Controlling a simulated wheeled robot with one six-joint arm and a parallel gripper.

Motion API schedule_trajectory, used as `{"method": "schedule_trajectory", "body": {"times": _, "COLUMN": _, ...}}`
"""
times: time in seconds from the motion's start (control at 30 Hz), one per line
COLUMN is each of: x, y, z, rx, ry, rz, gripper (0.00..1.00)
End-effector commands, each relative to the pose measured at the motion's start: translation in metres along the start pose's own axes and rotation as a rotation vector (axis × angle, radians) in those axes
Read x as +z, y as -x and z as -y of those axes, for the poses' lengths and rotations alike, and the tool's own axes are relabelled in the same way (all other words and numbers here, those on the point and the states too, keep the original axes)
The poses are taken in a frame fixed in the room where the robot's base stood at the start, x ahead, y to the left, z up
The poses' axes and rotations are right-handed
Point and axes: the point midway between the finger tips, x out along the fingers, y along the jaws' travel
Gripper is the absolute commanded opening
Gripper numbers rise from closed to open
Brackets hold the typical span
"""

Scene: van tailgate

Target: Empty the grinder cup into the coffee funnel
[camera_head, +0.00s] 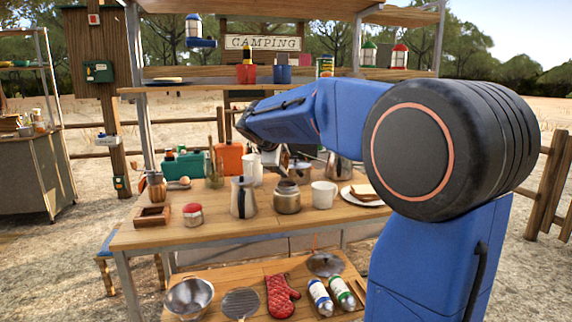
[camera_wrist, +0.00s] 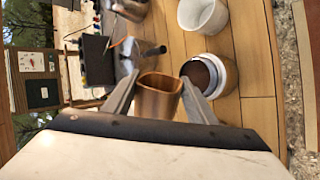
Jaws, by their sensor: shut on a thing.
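My gripper (camera_wrist: 158,92) is shut on the brown, copper-looking grinder cup (camera_wrist: 158,97), with one finger on each side of it. The cup looks tilted in the wrist view, and its contents cannot be made out. The silvery pot base with the coffee funnel (camera_wrist: 205,72) is just beside the right finger in that view, its round opening dark brown inside. In the head view the pot base (camera_head: 287,198) stands on the table's front half. My gripper (camera_head: 275,160) is above and behind it, partly hidden by my arm.
A metal pot (camera_head: 243,198) stands left of the pot base and a white mug (camera_head: 323,195) right of it. A plate with bread (camera_head: 362,196) is farther right. A red-lidded jar (camera_head: 193,214) and a wooden box (camera_head: 152,216) are at the left front.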

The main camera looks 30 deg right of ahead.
Motion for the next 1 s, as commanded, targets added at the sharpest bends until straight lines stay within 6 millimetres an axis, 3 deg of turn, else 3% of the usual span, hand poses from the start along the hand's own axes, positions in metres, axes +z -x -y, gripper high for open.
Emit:
{"method": "schedule_trajectory", "body": {"times": 0.53, "x": -0.016, "y": 0.011, "z": -0.014, "rx": -0.004, "ry": 0.603, "rz": 0.493, "gripper": 0.28}}
{"method": "schedule_trajectory", "body": {"times": 0.8, "x": -0.013, "y": 0.022, "z": -0.027, "rx": -0.007, "ry": 0.948, "rz": 0.777, "gripper": 0.28}}
{"method": "schedule_trajectory", "body": {"times": 1.0, "x": -0.012, "y": 0.027, "z": -0.033, "rx": -0.006, "ry": 1.092, "rz": 0.896, "gripper": 0.28}}
